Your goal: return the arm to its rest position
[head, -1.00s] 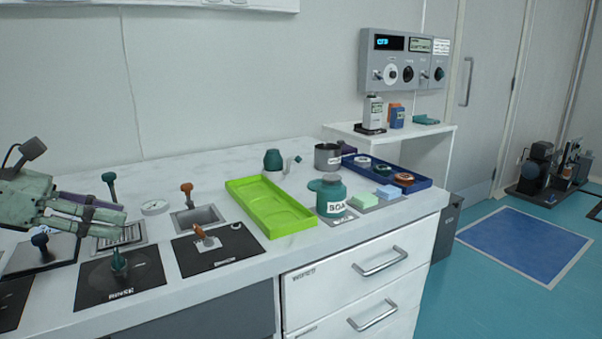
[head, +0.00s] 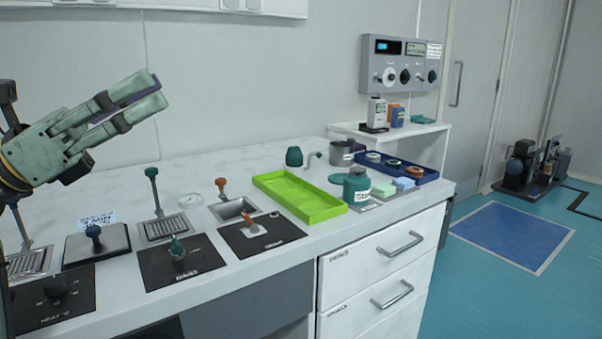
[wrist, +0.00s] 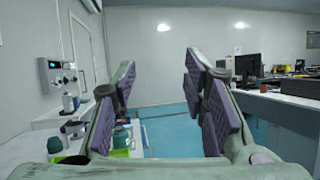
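My gripper (head: 150,98) is raised above the left part of the bench in the head view, its fingers pointing up and to the right. It touches nothing there. In the wrist view my gripper (wrist: 160,95) shows two fingers with purple pads spread well apart, with only the far wall and blue floor between them. It is open and empty. Part of my arm is cut off at the left edge of the head view.
The white bench (head: 215,172) holds a green tray (head: 299,199), a teal jar (head: 356,187), a blue tray (head: 430,173) and several black panels with knobs. A control box (head: 401,64) hangs on the wall. The wrist view shows another bench (wrist: 285,105) at right.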

